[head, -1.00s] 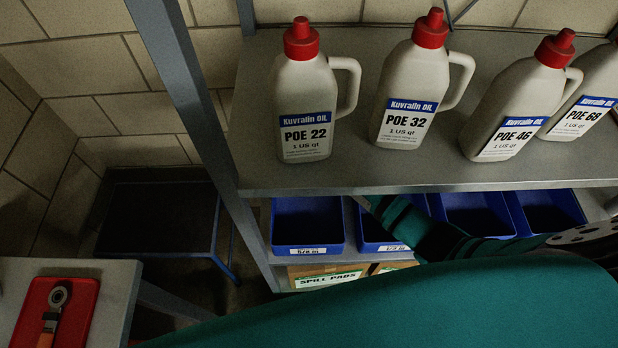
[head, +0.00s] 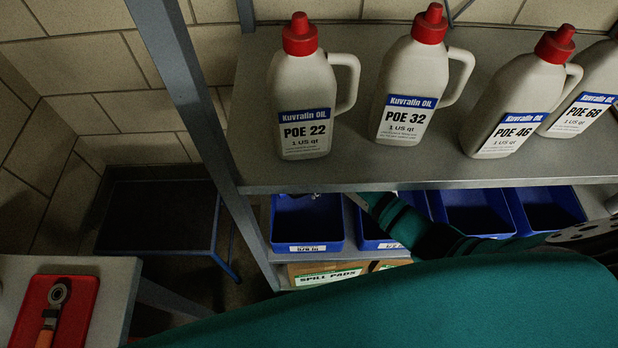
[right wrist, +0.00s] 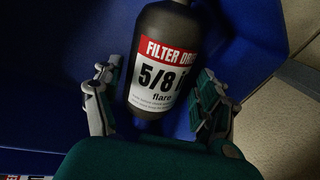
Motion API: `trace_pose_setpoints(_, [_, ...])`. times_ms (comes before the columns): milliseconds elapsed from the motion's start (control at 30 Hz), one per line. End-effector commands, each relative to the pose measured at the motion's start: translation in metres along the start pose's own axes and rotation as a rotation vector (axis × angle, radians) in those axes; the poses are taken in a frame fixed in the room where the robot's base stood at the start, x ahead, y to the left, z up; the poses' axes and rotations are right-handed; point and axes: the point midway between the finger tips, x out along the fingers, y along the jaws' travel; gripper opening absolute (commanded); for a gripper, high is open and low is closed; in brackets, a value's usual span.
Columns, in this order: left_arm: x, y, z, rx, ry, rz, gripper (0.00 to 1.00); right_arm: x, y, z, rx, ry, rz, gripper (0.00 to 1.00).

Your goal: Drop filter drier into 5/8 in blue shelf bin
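The filter drier (right wrist: 158,60) is a dark cylinder with a red and white label reading 5/8 flare. In the right wrist view it lies between the two fingers of my right gripper (right wrist: 155,78), with a gap showing on the left side and a narrow one on the right. Blue bin walls (right wrist: 60,50) surround it. In the head view the leftmost blue bin (head: 307,237) has a blurred label that seems to read 5/8 in. A small grey part shows at its back under the shelf edge; the rest of my right gripper is hidden there. My left gripper is out of view.
Oil bottles (head: 304,100) stand on the shelf (head: 330,180) above the bins. More blue bins (head: 480,215) sit to the right, partly behind my arm. A spill pads box (head: 330,272) is below. A red tray (head: 80,310) with a tool lies at lower left.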

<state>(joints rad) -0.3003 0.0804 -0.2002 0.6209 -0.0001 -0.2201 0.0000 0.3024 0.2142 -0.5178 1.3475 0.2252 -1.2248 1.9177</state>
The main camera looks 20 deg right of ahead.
Motion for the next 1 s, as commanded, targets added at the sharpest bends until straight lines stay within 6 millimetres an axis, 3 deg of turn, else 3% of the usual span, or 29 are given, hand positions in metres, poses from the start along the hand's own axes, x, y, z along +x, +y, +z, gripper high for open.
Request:
trace_pose_setpoints(367, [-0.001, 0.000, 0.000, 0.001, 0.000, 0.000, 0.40, -0.005, -0.002, -0.001, -0.001, 0.001, -0.002, 0.80])
trace_pose_setpoints(467, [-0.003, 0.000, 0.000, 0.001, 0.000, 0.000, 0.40, -0.018, -0.006, 0.000, -0.002, 0.000, -0.004, 0.80])
trace_pose_setpoints(667, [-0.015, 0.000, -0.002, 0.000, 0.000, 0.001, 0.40, -0.064, -0.006, 0.001, 0.001, -0.003, -0.005, 0.80])
trace_pose_setpoints(1000, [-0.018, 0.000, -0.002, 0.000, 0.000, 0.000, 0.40, -0.086, 0.074, 0.000, 0.001, -0.002, 0.004, 0.80])
